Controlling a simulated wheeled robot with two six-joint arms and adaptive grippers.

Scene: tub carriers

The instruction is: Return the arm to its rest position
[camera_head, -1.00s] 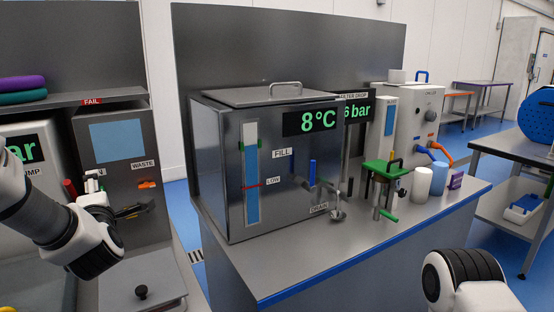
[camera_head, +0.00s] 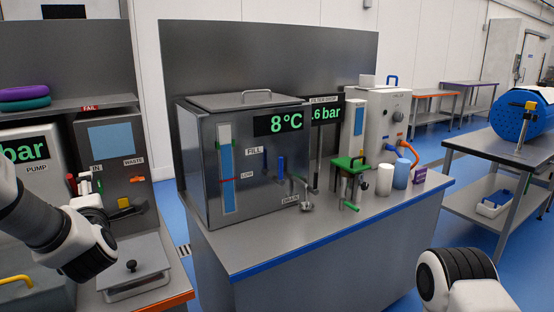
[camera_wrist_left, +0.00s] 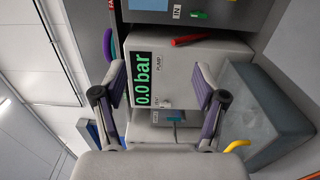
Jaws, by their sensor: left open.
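My left arm comes in from the left in the head view, white with a black ring at the wrist. My left gripper (camera_head: 104,214) is in front of the waste unit, small and dark there. In the left wrist view its two grey and purple fingers (camera_wrist_left: 160,80) stand wide apart with nothing between them. Beyond them is the pump box (camera_wrist_left: 188,63) with a 0.0 bar display, which also shows in the head view (camera_head: 32,172). At lower right of the head view a part of my right arm shows; its gripper is out of view.
A steel tank (camera_head: 196,160) stands on a blue-edged bench (camera_head: 300,242). A green-topped stand (camera_head: 348,164) and white and blue cups (camera_head: 384,180) are to its right. A steel table (camera_head: 470,138) with a blue drum (camera_head: 522,112) is further right. Blue floor lies between.

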